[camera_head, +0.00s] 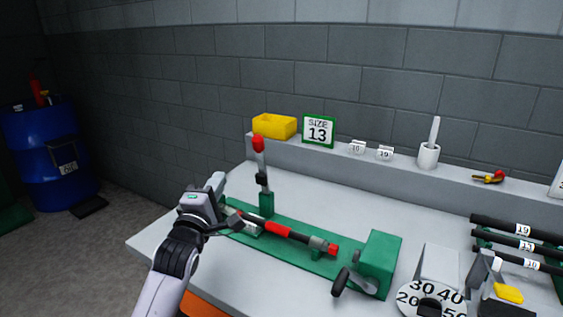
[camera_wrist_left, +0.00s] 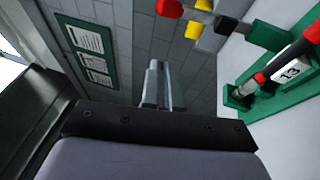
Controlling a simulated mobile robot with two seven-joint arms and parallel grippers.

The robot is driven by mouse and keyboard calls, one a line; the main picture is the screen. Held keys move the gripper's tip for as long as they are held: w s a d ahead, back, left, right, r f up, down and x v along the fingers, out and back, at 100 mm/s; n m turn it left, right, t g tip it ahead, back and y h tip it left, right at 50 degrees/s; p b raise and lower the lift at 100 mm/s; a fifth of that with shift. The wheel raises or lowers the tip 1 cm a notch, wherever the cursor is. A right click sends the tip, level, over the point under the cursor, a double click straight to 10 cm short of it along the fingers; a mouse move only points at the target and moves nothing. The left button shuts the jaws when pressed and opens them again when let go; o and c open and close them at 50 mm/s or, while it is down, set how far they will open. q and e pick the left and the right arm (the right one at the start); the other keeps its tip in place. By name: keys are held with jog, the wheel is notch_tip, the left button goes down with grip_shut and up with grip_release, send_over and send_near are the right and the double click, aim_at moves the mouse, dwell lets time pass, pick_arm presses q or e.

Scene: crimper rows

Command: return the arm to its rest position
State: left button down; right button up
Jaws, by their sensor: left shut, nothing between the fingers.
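My left gripper (camera_head: 217,181) is at the left end of the green crimper bench, its arm rising from the bottom left. In the left wrist view its two fingers (camera_wrist_left: 159,86) are close together, with nothing between them. The crimper (camera_head: 345,262) has a green base and a red-tipped upright lever (camera_head: 262,172). A black and red hose or rod (camera_head: 278,230) lies along the base. In the left wrist view the rod (camera_wrist_left: 262,77) with a "13" label is at the right, apart from the fingers. My right gripper is not in view.
A ledge behind holds a yellow bin (camera_head: 274,126), a "SIZE 13" sign (camera_head: 318,131), small number tags and a white cup (camera_head: 428,155). A dial (camera_head: 432,300) and a rack of labelled black rods (camera_head: 515,243) are at the right. A blue barrel (camera_head: 48,150) stands left on the floor.

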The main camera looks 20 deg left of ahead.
pick_arm(q)
jog(key=s+d+f+m+g+h, duration=0.2)
jog(key=s+d+f+m+g, duration=0.3)
jog(key=f, duration=0.3)
jog(key=s+d+f+m+g+h, duration=0.1)
jog(key=s+d+f+m+g, duration=0.15)
jog(key=s+f+m, duration=0.45)
jog(key=s+d+f+m+g+h, duration=0.1)
jog(key=s+d+f+m+g, duration=0.1)
jog(key=s+f+m+g, duration=0.3)
jog(key=s+d+f+m+g, duration=0.1)
jog(key=s+d+m, duration=0.2)
jog(key=s, duration=0.5)
jog(key=s+d+f+m+g+h, duration=0.1)
jog(key=s+d+f+m+g, duration=0.15)
jog(key=s, duration=0.35)
jog(key=w+d+f+m+t+h, duration=0.1)
jog(key=w+d+f+t, duration=0.1)
jog(key=w+f+t, duration=0.4)
jog(key=shift+w+f+t+h+p, duration=0.3)
jog(key=shift+f+t+h, duration=0.15)
jog(key=shift+f, duration=0.85)
